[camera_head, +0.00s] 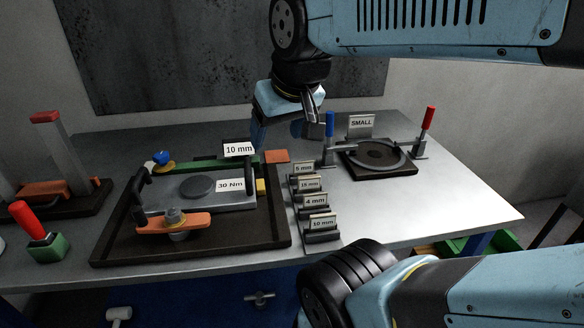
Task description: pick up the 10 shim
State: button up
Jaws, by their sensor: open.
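A small holder with a "10 mm" label (322,223) stands at the front end of a row of labelled shim holders, right of the dark tray. I cannot clearly make out a shim in it. A larger "10 mm" sign (239,149) stands behind the tray, by a green bar. My gripper (277,132) hangs over the back of the table, pointing down. It is open, with nothing visible between its fingers. It is behind the shim row and apart from it.
Holders marked "5 mm" (304,168) and "4 mm" (316,201) are in the row. The dark tray (110,249) holds a plate, an orange handle and a "30 Nm" sign (230,185). Toggle clamps and a round fixture (379,155) stand right. The front right tabletop is clear.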

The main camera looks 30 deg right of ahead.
aim_at(321, 223)
jog(key=k, duration=0.5)
jog(key=z, duration=1.75)
jog(key=k, duration=0.7)
